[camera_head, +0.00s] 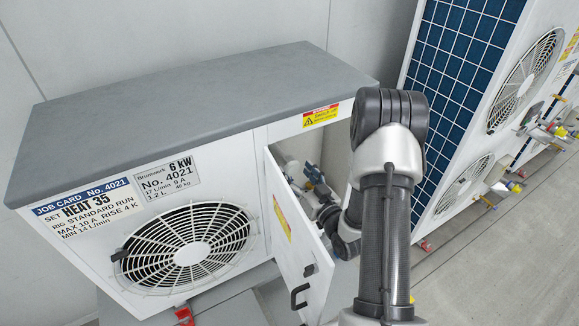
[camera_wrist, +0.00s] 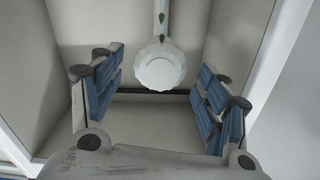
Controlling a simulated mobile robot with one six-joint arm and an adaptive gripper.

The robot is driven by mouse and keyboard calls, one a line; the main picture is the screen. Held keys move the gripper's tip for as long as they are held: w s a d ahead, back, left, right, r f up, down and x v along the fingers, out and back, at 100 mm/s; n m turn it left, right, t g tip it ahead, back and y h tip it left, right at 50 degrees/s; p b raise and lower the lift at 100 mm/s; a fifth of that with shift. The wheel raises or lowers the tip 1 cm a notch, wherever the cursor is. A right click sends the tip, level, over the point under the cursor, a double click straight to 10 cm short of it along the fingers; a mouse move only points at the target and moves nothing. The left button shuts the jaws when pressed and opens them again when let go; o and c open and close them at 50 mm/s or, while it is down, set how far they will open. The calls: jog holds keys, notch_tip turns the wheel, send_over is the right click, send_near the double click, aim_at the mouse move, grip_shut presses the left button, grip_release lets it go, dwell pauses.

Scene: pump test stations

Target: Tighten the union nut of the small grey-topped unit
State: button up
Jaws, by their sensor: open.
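The small grey-topped unit (camera_head: 190,95) stands at the left of the head view, its white side door (camera_head: 300,240) swung open. My gripper (camera_head: 322,200) reaches into the open compartment, partly hidden by my arm. In the wrist view my gripper (camera_wrist: 158,75) is open, with blue-padded fingers wide apart. A white round part with a scalloped rim (camera_wrist: 160,71) shows between and beyond the fingers, with clear gaps on both sides. A narrow white stem with green marks rises from it. I cannot tell for sure whether this is the union nut.
Taller units with blue grilles (camera_head: 465,70) stand at the right, with grey floor (camera_head: 480,255) between. The open door and its black handle (camera_head: 299,296) are close to my arm. In the wrist view, pale compartment walls (camera_wrist: 235,40) flank the fingers, and a dark bar runs behind the round part.

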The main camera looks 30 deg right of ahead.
aim_at(292, 169)
jog(key=shift+w, duration=2.05)
jog(key=shift+c, duration=0.3)
jog(key=c, duration=1)
